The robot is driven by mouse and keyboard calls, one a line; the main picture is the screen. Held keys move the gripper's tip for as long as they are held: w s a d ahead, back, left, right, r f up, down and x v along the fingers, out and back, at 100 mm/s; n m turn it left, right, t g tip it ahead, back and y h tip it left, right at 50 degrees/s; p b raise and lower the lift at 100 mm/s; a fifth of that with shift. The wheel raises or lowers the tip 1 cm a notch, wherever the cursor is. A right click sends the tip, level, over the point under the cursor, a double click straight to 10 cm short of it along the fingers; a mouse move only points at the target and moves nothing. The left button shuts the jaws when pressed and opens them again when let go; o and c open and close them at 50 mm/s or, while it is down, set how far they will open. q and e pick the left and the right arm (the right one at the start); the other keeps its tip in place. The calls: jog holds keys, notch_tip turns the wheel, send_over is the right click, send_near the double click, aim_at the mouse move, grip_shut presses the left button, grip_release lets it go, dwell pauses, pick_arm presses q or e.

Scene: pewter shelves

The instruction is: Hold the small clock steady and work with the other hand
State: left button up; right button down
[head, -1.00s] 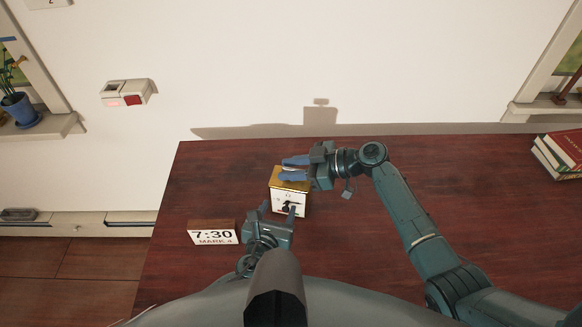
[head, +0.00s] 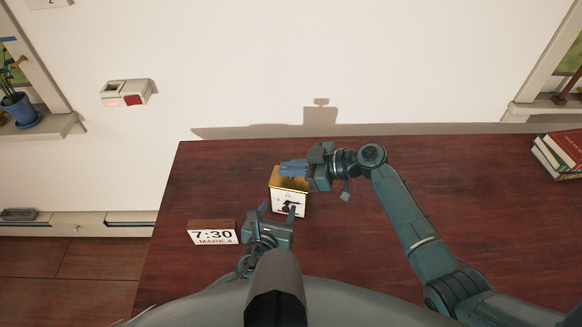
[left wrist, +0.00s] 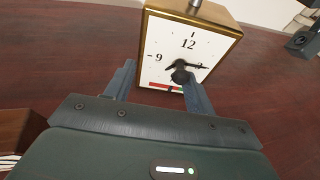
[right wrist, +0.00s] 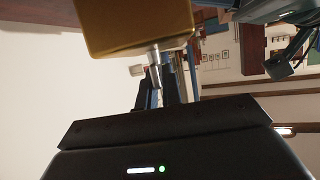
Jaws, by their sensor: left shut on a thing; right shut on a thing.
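The small clock (head: 289,201) stands on the dark red table, with a gold case and a white face. The left wrist view shows its face (left wrist: 168,48), with black hands and a dark knob at the centre. My right gripper (head: 284,168) is over the top of the clock. In the right wrist view its fingers (right wrist: 160,88) are shut on the silver stem (right wrist: 153,62) that sticks out of the gold case (right wrist: 130,22). The fingers partly hide the stem.
Books (head: 560,155) lie at the far right edge. A wall switch (head: 127,93) is at the left.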

jog(key=shift+m+t, duration=0.8)
jog(key=shift+t, duration=0.3)
jog(key=c, duration=1.6)
grip_release()
jog(key=shift+o, duration=0.2)
jog(key=v, duration=1.2)
jog(key=shift+r, duration=0.25)
jog(key=shift+a, duration=0.1)
